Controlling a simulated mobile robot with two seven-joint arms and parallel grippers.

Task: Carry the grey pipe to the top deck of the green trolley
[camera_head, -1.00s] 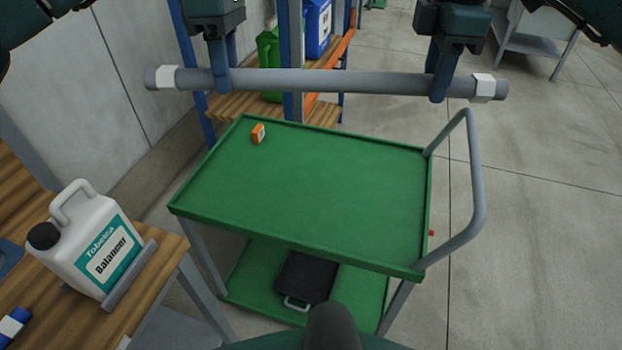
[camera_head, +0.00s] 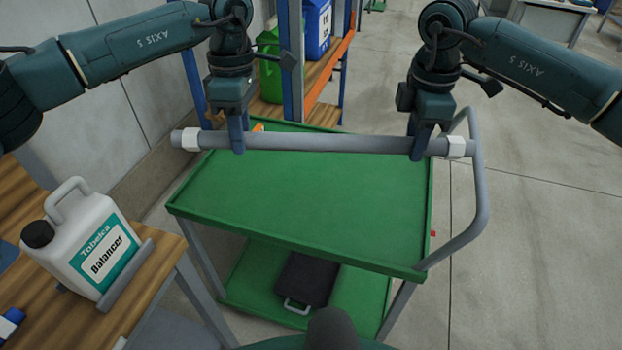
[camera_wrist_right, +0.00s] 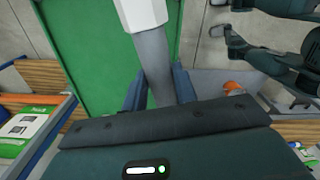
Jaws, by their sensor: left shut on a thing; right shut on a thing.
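The grey pipe (camera_head: 325,143) with a white collar near each end is held level across both grippers. My left gripper (camera_head: 238,146) is shut on it near its left end. My right gripper (camera_head: 420,152) is shut on it near its right end. In the right wrist view the pipe (camera_wrist_right: 152,62) runs between the fingers (camera_wrist_right: 155,92). The green trolley's top deck (camera_head: 300,205) lies below, and the pipe appears over its far part, apparently above the surface. A small orange item (camera_head: 258,127) on the deck's far left is partly hidden behind the left gripper and pipe.
The trolley's grey handle (camera_head: 480,205) rises at the right, close to the pipe's right end. A black case (camera_head: 307,278) lies on the lower deck. A white Balancer canister (camera_head: 88,243) stands on the wooden bench at left. Shelving (camera_head: 330,75) with blue and green containers stands behind.

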